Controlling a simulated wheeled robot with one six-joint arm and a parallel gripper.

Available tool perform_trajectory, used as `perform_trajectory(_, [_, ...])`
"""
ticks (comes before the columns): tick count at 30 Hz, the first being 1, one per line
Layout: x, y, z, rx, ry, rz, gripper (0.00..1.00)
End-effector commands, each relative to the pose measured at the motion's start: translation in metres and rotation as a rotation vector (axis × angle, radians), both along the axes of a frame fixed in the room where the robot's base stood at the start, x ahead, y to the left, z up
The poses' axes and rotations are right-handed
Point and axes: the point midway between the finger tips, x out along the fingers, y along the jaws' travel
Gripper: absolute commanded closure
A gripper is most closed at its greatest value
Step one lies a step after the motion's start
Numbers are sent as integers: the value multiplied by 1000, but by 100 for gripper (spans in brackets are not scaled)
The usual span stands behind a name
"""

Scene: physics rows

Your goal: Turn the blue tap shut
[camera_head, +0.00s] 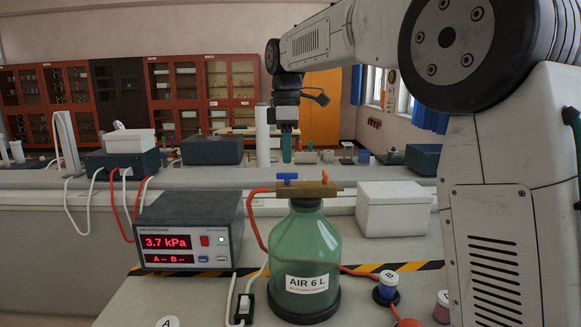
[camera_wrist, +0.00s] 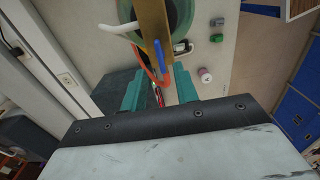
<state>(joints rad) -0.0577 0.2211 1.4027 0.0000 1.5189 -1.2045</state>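The blue tap (camera_head: 287,177) sits on a brass bar (camera_head: 309,189) on top of a green bottle (camera_head: 304,250) marked AIR 6 L. Its handle looks roughly in line with the bar in the wrist view, where the blue handle (camera_wrist: 158,53) lies just beyond the fingertips. My gripper (camera_head: 287,157) points down above the tap and looks apart from it. In the wrist view, my gripper's (camera_wrist: 160,88) two green fingers are spread with a gap between them and nothing held.
A meter box (camera_head: 188,230) reading 3.7 kPa stands left of the bottle. A red hose (camera_head: 253,217) joins the bar's left end. A white box (camera_head: 394,208) stands behind right. A blue-capped piece (camera_head: 387,286) marked B sits at front right.

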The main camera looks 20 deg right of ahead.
Motion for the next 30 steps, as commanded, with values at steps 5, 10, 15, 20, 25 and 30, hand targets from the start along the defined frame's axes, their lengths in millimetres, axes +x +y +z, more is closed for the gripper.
perform_trajectory(5, [-1,-1,-28,0,2,-2,70])
perform_trajectory(10, [-1,-1,-43,0,0,-3,70])
perform_trajectory(15, [0,-2,-45,0,-2,-4,70])
perform_trajectory(20, [0,-2,-45,0,-1,-5,78])
perform_trajectory(25, [0,-3,-45,0,-1,-6,100])
perform_trajectory(30, [-1,-4,-45,-1,0,-11,100])
